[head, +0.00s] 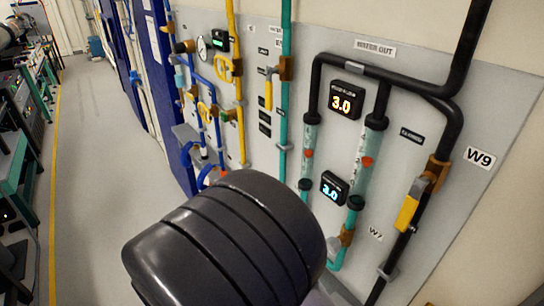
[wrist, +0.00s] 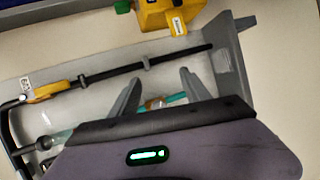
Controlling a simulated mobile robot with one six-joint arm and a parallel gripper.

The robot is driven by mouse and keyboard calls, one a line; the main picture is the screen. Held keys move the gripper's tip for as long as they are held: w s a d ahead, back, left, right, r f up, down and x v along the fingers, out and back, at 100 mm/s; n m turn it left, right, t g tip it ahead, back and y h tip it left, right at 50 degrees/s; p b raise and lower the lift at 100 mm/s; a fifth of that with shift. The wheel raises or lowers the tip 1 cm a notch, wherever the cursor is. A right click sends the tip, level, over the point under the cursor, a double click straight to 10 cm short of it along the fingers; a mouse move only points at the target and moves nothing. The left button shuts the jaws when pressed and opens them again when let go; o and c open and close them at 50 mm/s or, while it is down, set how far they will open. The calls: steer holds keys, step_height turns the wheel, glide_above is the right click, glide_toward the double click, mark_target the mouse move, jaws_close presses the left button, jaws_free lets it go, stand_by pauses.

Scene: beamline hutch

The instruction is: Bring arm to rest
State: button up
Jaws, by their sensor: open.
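In the wrist view my gripper (wrist: 157,97) has its two grey fingers spread apart, with nothing between them that I can see them hold. Behind the fingers is the grey pipe panel (wrist: 100,75) with a black pipe (wrist: 118,72) and a yellow valve handle (wrist: 47,91). In the head view a thick dark link of my arm fills the lower middle, in front of the wall panel (head: 330,30). My gripper is not visible there, and the link hides part of the lower panel.
The panel carries a black pipe loop (head: 400,82), a display reading 3.0 (head: 345,101), a yellow-handled valve (head: 408,208) and a teal pipe (head: 285,110). A yellow box (wrist: 170,14) shows in the wrist view. Clear grey floor (head: 95,170) lies left, beside equipment racks (head: 25,165).

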steer(key=s+d+f+m+g+y+b, duration=0.3)
steer(key=s+d+m+g+y+b, duration=0.25)
steer(key=y, duration=0.55)
steer(key=r+t+y+b, duration=0.1)
steer(key=t, duration=0.1)
steer(key=a+r+m+t+y+b, duration=0.1)
steer(key=t+y, duration=0.1)
steer(key=t, duration=0.1)
steer(key=r+m+t+y+b, duration=0.1)
steer(key=r+t, duration=0.1)
steer(key=t, duration=0.1)
steer(key=shift+a+y, duration=0.25)
steer(key=shift+y, duration=0.15)
stand_by(0.6)
